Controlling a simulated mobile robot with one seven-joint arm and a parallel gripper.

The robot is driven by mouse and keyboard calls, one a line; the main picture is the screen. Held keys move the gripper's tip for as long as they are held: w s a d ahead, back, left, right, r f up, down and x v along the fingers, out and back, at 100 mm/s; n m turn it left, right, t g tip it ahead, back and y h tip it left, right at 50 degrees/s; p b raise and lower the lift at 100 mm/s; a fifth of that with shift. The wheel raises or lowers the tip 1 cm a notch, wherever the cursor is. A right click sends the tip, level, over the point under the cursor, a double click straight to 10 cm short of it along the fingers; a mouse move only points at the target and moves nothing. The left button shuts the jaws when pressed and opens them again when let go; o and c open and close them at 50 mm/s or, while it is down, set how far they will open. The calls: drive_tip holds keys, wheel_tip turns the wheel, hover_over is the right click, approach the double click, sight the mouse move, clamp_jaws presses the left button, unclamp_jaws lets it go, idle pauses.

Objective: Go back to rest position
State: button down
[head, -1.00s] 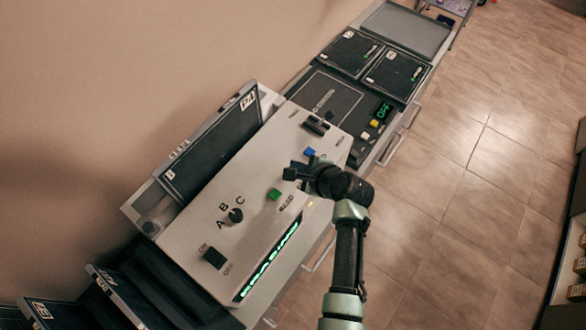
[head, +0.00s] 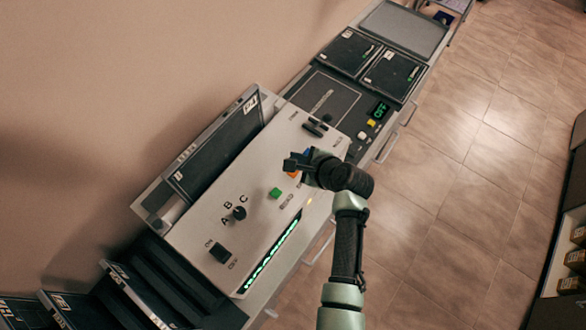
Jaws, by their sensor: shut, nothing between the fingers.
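My gripper (head: 290,163) is over the upper right part of the grey control panel (head: 200,208), at the end of my arm reaching in from the bottom. It is small in view and its fingers look closed, with nothing seen between them. It partly covers a blue button (head: 307,153) and an orange one (head: 293,174). A green button (head: 275,193) lies just below left of it. Whether the gripper touches the panel cannot be told.
The panel has an A-B-C knob (head: 239,213), a black switch (head: 219,252) and a green lit display (head: 271,258). A dark upright plate (head: 215,150) stands behind it. Black flat cases (head: 391,75) and a grey tray (head: 405,29) lie farther back. The tiled floor (head: 450,170) at right is clear.

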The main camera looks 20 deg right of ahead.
drive_tip(key=shift+w, duration=0.1)
idle(0.5)
drive_tip(key=w+a+r+n+t+h+b, duration=0.15)
drive_tip(key=w+r+n, duration=0.3)
drive_tip(key=r, duration=0.45)
drive_tip(key=w+r+n+t+h+b, duration=0.1)
drive_tip(key=w+r+n+t+b, duration=0.3)
drive_tip(key=r, duration=0.4)
drive_tip(key=w+a+r+n+t+b, duration=0.1)
drive_tip(key=a+r+n+t, duration=0.15)
drive_tip(key=r, duration=0.65)
drive_tip(key=w+a+r+n+t, duration=0.1)
drive_tip(key=a+r+n, duration=0.25)
drive_tip(key=r, duration=0.65)
drive_tip(key=s+a+r+n+t+b, duration=0.2)
drive_tip(key=s+a+r+n+t, duration=0.2)
drive_tip(key=s+r, duration=0.5)
drive_tip(key=s+a+r+n+t+b, duration=0.2)
drive_tip(key=s+a+r+n+t, duration=0.3)
drive_tip(key=s+r, duration=0.5)
wheel_tip(320, 180, up, 5)
drive_tip(key=shift+s+f+n+b, duration=0.25)
drive_tip(key=shift+n+b, duration=0.1)
drive_tip(key=shift+n, duration=0.2)
drive_tip(key=shift+y, duration=0.25)
drive_tip(key=shift+f, duration=0.1)
